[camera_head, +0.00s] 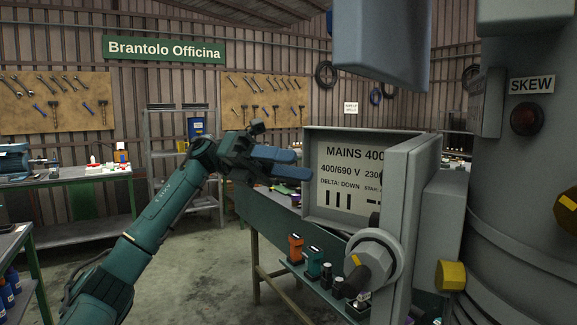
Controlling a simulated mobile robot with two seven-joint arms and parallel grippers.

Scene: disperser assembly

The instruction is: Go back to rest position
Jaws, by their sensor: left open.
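My left arm reaches in from the lower left. Its gripper (300,164) has two blue fingers with a gap between them, and I see nothing held in it. The fingers point right, at the left edge of an open grey box marked MAINS 400 (345,185). I cannot tell whether they touch the box or are only in front of it. My right gripper is not in view.
A shelf below the box holds an orange tool (296,248) and a teal tool (314,263). A workbench (85,180) stands left. Concrete floor (215,270) is clear.

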